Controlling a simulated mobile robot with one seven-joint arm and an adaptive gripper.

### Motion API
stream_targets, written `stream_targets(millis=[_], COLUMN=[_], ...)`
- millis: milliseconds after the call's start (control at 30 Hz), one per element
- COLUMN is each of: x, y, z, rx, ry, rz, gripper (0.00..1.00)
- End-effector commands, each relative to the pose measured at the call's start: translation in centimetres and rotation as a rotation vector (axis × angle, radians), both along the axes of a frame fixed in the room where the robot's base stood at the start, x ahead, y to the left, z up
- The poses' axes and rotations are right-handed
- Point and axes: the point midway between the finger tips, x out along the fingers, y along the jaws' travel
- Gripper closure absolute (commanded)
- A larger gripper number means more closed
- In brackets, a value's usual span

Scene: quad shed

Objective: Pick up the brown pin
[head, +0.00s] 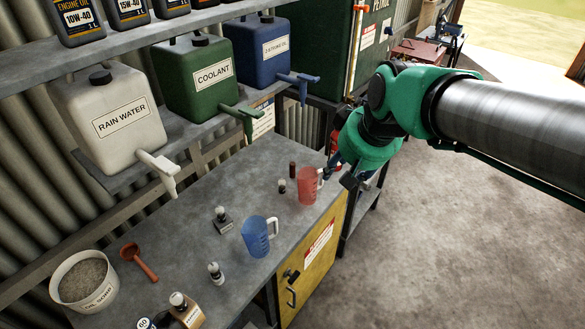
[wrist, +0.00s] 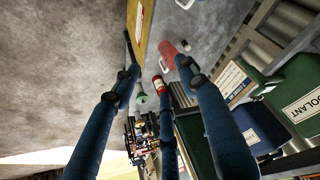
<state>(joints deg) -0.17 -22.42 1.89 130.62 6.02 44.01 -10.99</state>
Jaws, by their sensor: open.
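The brown pin (head: 292,170) is a small dark brown cylinder standing upright on the grey workbench, behind and left of the red jug (head: 307,186) in the head view. A small brownish thing (wrist: 187,46) beside the red jug in the wrist view may be the same pin, but it is too small to be sure. My gripper (head: 341,171) is to the right of the pin and the red jug, near the bench's far right end, apart from the pin.
A small black-and-white piece (head: 282,186) stands close to the pin. A blue jug (head: 256,238) stands nearer on the bench. The rain water (head: 112,118), coolant (head: 195,82) and blue (head: 258,50) containers sit on a shelf above, their taps reaching out. A fire extinguisher (wrist: 157,84) is past the bench.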

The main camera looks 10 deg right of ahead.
Motion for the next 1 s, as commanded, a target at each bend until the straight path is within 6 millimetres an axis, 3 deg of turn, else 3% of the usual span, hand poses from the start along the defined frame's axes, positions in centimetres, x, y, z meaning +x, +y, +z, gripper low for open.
stream_targets(millis=[233,500,767,1000], x=[6.6,13.5,19.9,25.4], y=[0.7,1.4,1.9,2.3], z=[0.3,-0.9,-3.1,-6.2], rx=[0.003,0.005,0.004,0.002], ry=[0.013,0.023,0.03,0.037], rz=[0.046,0.092,0.133,0.166], gripper=[0.57,0.57,0.57,0.57])
